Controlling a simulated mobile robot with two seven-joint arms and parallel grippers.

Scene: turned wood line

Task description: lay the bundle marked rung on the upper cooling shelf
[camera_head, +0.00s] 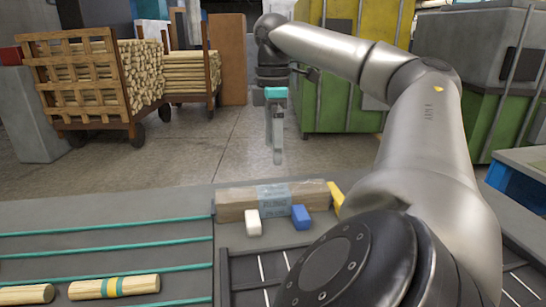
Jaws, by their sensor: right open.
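A long wooden bundle (235,204) with a grey-blue wrapped label lies across the bench in the middle; I cannot read its marking. A white block (253,222) and a blue block (301,217) stand at its near side, and a yellow piece (336,195) is at its right end. My right gripper (277,155) hangs down beyond the bundle, apart from it, open and empty. It shows nearly edge-on, with a teal part above the fingers. No upper cooling shelf can be made out for certain. My left gripper is out of view.
A dark slatted rack (245,272) is at the near middle, partly behind my right arm. Wood carts (95,84) and green bins (480,118) stand behind open floor.

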